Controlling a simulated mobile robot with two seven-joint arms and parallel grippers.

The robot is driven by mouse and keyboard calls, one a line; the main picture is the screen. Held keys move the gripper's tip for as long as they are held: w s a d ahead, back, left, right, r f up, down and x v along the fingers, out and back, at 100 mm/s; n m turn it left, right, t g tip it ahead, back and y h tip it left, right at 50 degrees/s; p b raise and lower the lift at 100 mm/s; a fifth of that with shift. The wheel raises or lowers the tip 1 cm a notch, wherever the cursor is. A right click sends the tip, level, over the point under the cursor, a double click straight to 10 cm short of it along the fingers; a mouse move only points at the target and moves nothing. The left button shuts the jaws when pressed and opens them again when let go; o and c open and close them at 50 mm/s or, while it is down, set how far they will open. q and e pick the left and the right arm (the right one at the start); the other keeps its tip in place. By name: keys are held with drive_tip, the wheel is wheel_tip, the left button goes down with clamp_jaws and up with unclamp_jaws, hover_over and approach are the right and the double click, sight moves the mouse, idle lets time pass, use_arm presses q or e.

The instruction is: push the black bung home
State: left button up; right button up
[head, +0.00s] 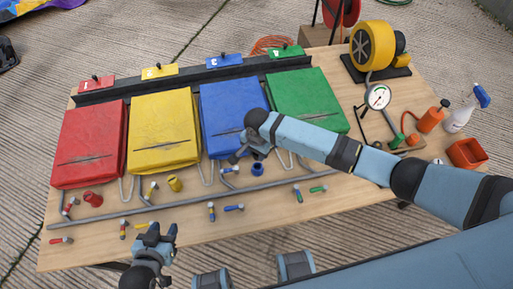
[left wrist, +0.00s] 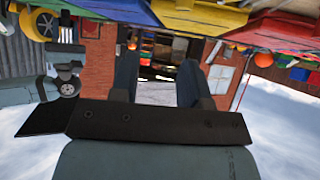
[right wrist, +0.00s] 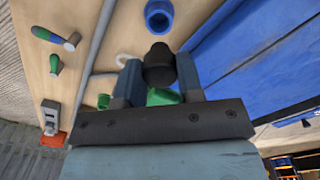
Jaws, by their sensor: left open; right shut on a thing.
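The black bung (right wrist: 158,66) is held between the fingers of my right gripper (right wrist: 158,84), which is shut on it. In the head view my right gripper (head: 241,150) is over the lower edge of the blue bag (head: 232,112), and the bung is hard to make out. A blue hollow collar (right wrist: 158,16) is just beyond the bung in the right wrist view, apart from it. The collar also shows in the head view (head: 258,168), close to the gripper. My left gripper (head: 161,234) is open and empty near the table's front edge.
Red (head: 90,146), yellow (head: 162,130) and green (head: 303,102) bags lie beside the blue one. A grey pipe (head: 180,204) runs along the table, with several small coloured valves around it. A yellow blower (head: 372,45), gauge (head: 377,97) and spray bottle (head: 467,107) stand at the right.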

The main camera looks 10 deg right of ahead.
drive_tip(key=shift+d+f+b, duration=0.1)
drive_tip(key=shift+f+b, duration=1.15)
drive_tip(key=shift+b, duration=0.1)
wheel_tip(320, 180, down, 2)
drive_tip(key=b, duration=0.2)
drive_tip(key=shift+b, duration=0.4)
drive_tip(key=shift+f, duration=0.3)
use_arm(q)
drive_tip(key=shift+n, duration=0.3)
drive_tip(key=f, duration=0.2)
drive_tip(key=d+f, duration=0.1)
drive_tip(key=f, duration=0.1)
drive_tip(key=shift+w+f+b, duration=0.1)
drive_tip(key=shift+w+b, duration=0.25)
drive_tip(key=shift+a, duration=0.2)
use_arm(e)
drive_tip(key=shift+p, duration=0.6)
use_arm(q)
drive_tip(key=shift+r, duration=0.55)
drive_tip(key=shift+d, duration=0.25)
